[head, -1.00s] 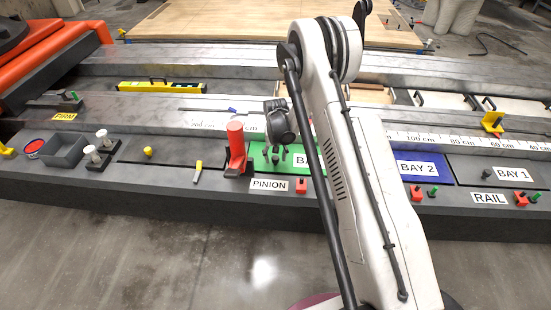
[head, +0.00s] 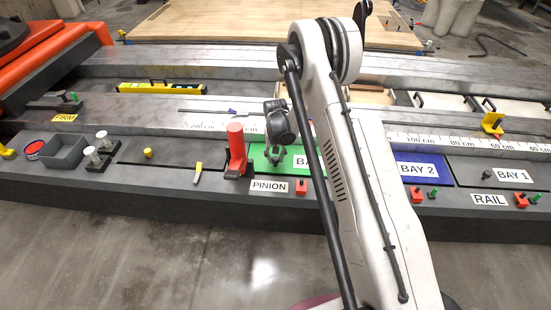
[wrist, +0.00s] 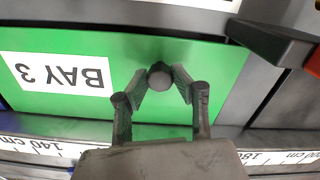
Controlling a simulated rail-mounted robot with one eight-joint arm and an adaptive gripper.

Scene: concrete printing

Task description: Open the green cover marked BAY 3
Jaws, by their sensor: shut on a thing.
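The green cover (head: 258,165) lies flat and closed in the dark rail deck, partly hidden behind my arm in the head view. In the wrist view the green cover (wrist: 222,62) carries a white BAY 3 label (wrist: 58,73), seen upside down. A small round dark knob (wrist: 160,75) stands on the cover beside the label. My gripper (wrist: 162,84) has its two fingers closed around this knob. In the head view my gripper (head: 274,158) is down at the cover, left of the label.
A red upright post (head: 237,148) stands just left of the cover; a dark bar with a red end (wrist: 278,42) is close by in the wrist view. The blue BAY 2 cover (head: 424,169) lies to the right. A PINION label (head: 269,186) and a red block (head: 301,187) sit in front.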

